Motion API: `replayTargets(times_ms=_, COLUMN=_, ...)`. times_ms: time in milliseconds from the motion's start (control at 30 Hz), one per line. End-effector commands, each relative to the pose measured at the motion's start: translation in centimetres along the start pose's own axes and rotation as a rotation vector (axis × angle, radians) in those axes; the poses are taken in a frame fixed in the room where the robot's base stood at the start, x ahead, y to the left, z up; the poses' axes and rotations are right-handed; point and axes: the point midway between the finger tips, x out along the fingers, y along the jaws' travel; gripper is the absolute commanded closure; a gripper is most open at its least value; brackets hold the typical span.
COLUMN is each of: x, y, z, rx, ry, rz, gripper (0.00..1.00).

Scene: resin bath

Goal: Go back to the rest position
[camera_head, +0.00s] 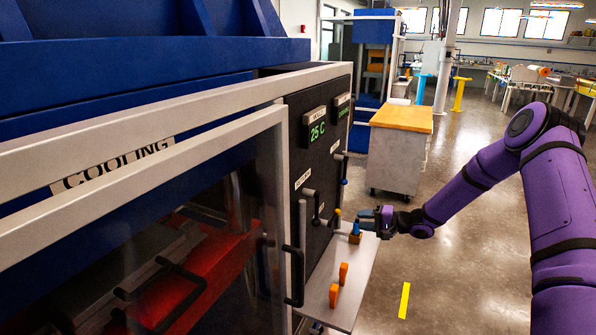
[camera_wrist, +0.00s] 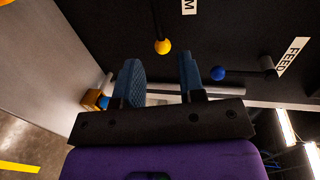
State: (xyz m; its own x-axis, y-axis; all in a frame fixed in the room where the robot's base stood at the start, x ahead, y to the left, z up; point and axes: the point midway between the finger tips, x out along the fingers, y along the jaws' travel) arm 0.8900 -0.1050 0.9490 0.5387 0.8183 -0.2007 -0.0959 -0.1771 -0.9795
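My gripper (camera_head: 367,217) is at the end of my purple arm, just right of the black control panel (camera_head: 318,160) and close above the edge of the grey shelf. In the wrist view its two blue fingers (camera_wrist: 158,75) stand apart with nothing seen between them. A lever with a yellow knob (camera_wrist: 162,46) shows beyond the fingertips, apart from them. A blue knob (camera_wrist: 218,73) shows to the right of the right finger. My arm is stretched forward from the right side of the head view.
The shelf (camera_head: 345,268) holds a yellow-orange block with a blue part (camera_head: 355,234) close to my gripper and orange upright pieces (camera_head: 334,294). The cooling cabinet (camera_head: 130,160) with black handles fills the left. A wood-topped cart (camera_head: 400,145) stands behind.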

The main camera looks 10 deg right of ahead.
Motion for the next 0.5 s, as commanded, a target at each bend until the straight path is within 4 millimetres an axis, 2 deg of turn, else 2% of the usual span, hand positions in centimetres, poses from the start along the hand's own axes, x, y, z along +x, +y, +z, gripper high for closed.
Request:
replayTargets(times_ms=167, x=0.0, y=-3.5, z=1.6, rx=-0.049, ry=-0.076, rz=0.049, gripper=0.64)
replayTargets(times_ms=500, x=-1.5, y=-12.7, z=8.0, rx=-0.177, ry=-0.281, rz=0.249, gripper=0.64)
